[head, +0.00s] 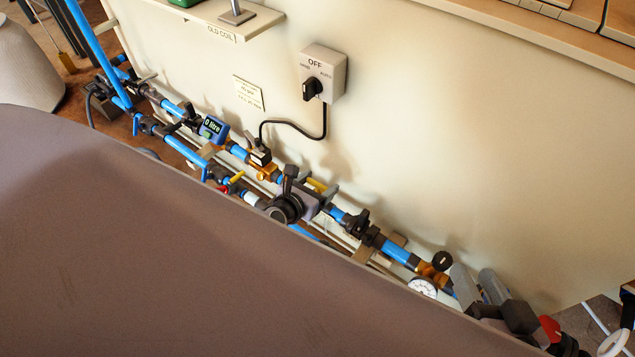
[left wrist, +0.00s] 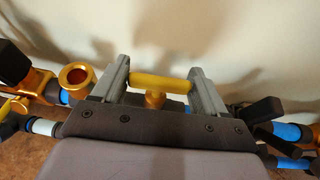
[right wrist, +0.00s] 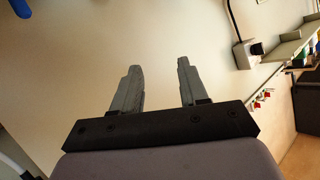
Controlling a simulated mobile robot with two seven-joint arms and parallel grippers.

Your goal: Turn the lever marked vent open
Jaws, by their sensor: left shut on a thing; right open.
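A yellow lever (left wrist: 160,83) sits on a small brass valve (left wrist: 155,99), lying roughly along the pipe. My left gripper (left wrist: 155,82) is shut on the yellow lever, with one grey finger at each end of it. In the head view the yellow lever (head: 316,185) shows between the fingers of my left gripper (head: 309,187). No vent marking is readable on it. My right gripper (right wrist: 157,80) is open and empty in front of the pale wall. In the head view my right gripper (head: 479,282) is at the lower right.
Blue pipework with a litre meter (head: 212,128), a pressure gauge (head: 422,287) and another yellow lever (head: 237,177) runs along the wall. A switch box (head: 324,72) reading OFF hangs above, with a black cable. My grey arm hides the lower left.

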